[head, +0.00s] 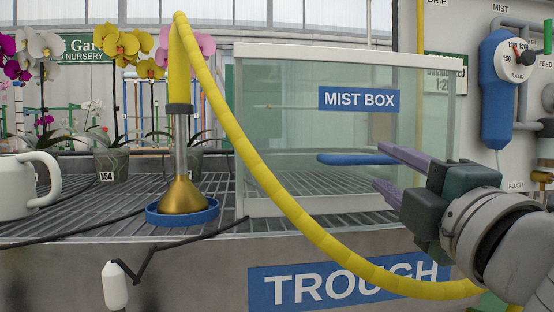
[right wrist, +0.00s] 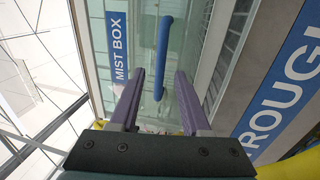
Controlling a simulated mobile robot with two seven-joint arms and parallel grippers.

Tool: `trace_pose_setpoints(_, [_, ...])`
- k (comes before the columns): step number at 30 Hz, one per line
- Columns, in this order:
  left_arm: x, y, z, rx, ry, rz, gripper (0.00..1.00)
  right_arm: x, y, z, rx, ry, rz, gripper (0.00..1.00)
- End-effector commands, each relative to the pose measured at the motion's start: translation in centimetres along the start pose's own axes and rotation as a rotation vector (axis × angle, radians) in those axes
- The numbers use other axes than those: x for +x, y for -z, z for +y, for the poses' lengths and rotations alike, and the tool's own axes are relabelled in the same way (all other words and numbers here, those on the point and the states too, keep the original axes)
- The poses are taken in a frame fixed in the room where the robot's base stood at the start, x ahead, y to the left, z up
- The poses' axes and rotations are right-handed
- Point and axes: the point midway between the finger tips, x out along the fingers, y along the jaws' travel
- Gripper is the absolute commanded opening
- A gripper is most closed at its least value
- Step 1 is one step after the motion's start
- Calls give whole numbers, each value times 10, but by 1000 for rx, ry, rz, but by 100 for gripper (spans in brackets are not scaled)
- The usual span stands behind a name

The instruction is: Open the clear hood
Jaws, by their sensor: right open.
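The clear hood (head: 290,150) is a see-through box with pale edges and a blue MIST BOX label (head: 358,98). It stands on the slatted bench, and its front panel looks closed. A blue bar handle (head: 350,159) runs level across the front panel; it also shows in the right wrist view (right wrist: 163,55). My right gripper (head: 378,168) is open, with its purple fingers at the handle's right end in the head view. In the right wrist view the handle's near end lies between the fingertips (right wrist: 160,80); I cannot tell whether they touch it. My left gripper is not in view.
A yellow hose (head: 262,165) arches across the front of the hood from a brass rose (head: 183,195) in a blue dish (head: 165,219). A white watering can (head: 30,185) and potted orchids (head: 112,162) stand left. A blue doser (head: 497,90) hangs right.

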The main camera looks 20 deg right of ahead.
Motion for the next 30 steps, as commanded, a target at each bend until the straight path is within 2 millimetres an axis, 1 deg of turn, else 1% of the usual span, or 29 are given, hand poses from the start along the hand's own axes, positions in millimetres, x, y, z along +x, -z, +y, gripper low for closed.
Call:
trace_pose_setpoints(1, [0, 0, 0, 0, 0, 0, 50, 10, 0, 1, -1, -3, 0, 47])
trace_pose_setpoints(3, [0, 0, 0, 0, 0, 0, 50, 21, 0, 1, -1, -3, -1, 47])
trace_pose_setpoints(9, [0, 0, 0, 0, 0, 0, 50, 43, 0, 0, 0, 0, 0, 47])
trace_pose_setpoints(13, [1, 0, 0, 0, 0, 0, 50, 48, 0, -1, 1, 1, 0, 47])
trace_pose_setpoints(20, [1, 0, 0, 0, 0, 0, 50, 49, 0, -1, 1, 2, 0, 47])
trace_pose_setpoints(21, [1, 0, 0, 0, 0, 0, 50, 49, 0, -1, 1, 2, 0, 46])
trace_pose_setpoints(30, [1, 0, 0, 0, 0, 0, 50, 49, 0, -1, 2, 2, -1, 12])
